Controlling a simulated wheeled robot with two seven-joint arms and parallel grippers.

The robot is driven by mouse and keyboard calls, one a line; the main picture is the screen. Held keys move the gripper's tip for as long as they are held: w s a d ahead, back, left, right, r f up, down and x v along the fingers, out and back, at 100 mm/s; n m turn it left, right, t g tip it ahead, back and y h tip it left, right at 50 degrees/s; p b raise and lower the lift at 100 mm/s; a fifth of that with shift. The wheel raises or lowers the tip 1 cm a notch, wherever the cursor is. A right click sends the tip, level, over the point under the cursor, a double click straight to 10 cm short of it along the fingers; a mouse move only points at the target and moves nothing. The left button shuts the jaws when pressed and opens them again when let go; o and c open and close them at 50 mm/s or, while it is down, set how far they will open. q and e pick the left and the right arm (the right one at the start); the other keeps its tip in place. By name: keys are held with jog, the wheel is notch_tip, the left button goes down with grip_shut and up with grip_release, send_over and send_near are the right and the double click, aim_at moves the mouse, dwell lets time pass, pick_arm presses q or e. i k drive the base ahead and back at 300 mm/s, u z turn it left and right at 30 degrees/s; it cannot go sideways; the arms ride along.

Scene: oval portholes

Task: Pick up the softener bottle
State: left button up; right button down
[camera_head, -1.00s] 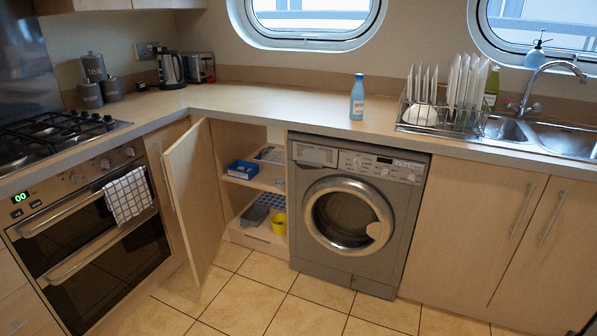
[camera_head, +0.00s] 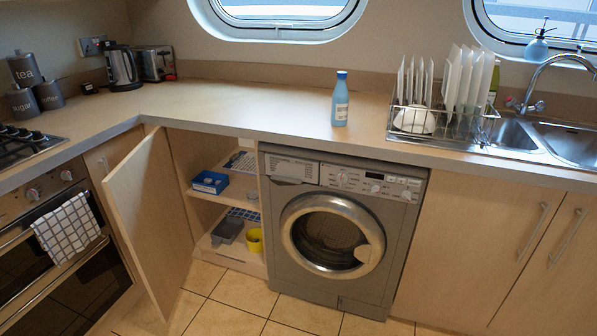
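The softener bottle (camera_head: 340,100) is light blue with a white label and a blue cap. It stands upright on the wooden countertop (camera_head: 240,109), above the washing machine and to the left of the dish rack. Nothing touches it. Neither of my grippers shows in the head view.
A grey washing machine (camera_head: 329,230) sits under the counter. An open cupboard door (camera_head: 150,222) juts into the room at the left. A dish rack (camera_head: 440,118) with plates stands right of the bottle, beside the sink (camera_head: 515,136). The counter left of the bottle is clear.

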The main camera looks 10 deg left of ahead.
aim_at(341, 95)
jog(key=u, duration=0.1)
jog(key=i, duration=0.9)
jog(key=u, duration=0.45)
